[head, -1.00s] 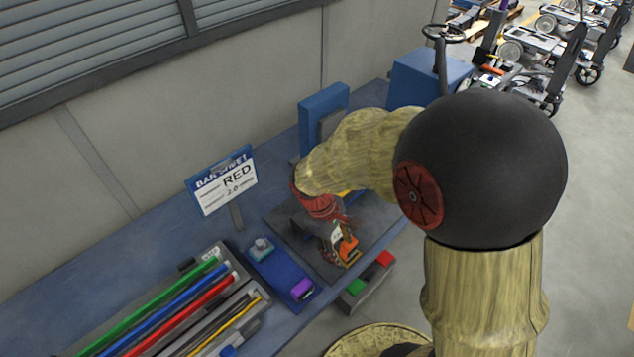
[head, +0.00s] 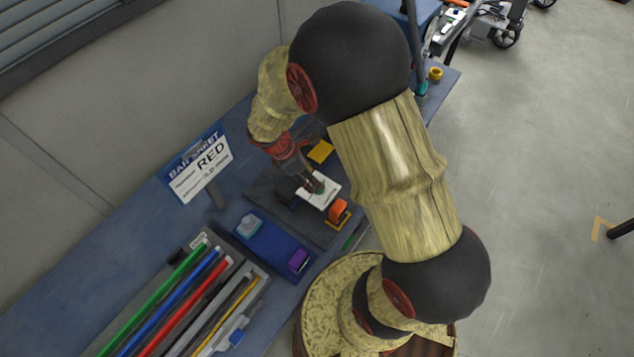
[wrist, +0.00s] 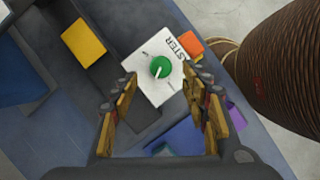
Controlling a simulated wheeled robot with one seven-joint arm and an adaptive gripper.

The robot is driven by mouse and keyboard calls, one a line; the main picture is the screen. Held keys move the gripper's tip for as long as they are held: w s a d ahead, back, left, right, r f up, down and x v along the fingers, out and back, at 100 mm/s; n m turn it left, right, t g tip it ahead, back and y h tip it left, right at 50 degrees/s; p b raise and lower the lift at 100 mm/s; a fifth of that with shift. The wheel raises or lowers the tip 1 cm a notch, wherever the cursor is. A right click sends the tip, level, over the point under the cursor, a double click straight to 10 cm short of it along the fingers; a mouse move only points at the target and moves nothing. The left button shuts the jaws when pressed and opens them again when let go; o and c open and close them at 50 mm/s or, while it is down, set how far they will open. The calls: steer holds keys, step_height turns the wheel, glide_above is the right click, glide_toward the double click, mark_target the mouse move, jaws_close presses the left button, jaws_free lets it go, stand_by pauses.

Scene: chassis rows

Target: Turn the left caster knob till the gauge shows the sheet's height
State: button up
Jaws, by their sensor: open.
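A green knob (wrist: 160,67) with a pale pointer line sits on a white panel (wrist: 146,57); part of its label reads "ASTER". In the head view the knob (head: 319,187) and panel (head: 329,193) show just beyond my fingers. My gripper (wrist: 158,76) is open, its fingers on either side of the knob in the wrist view; contact cannot be told. My gripper (head: 305,183) also shows in the head view, tilted down over the panel. A sheet sign (head: 203,167) on a post reads "RED"; its smaller line is too small to read surely. I cannot make out a gauge.
An orange part (head: 339,210) sits close beside the panel. A yellow block (head: 320,151) lies behind it. A blue box (head: 272,244) with a purple piece (head: 298,260) stands to the left. A tray (head: 257,270) of coloured bars lies at the front left.

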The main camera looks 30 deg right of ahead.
steer(key=x, duration=0.5)
steer(key=shift+d+f+b, duration=0.1)
steer(key=shift+f+b, duration=0.25)
steer(key=shift+s, duration=0.1)
steer(key=shift+c, duration=1.3)
steer(key=c, duration=0.9)
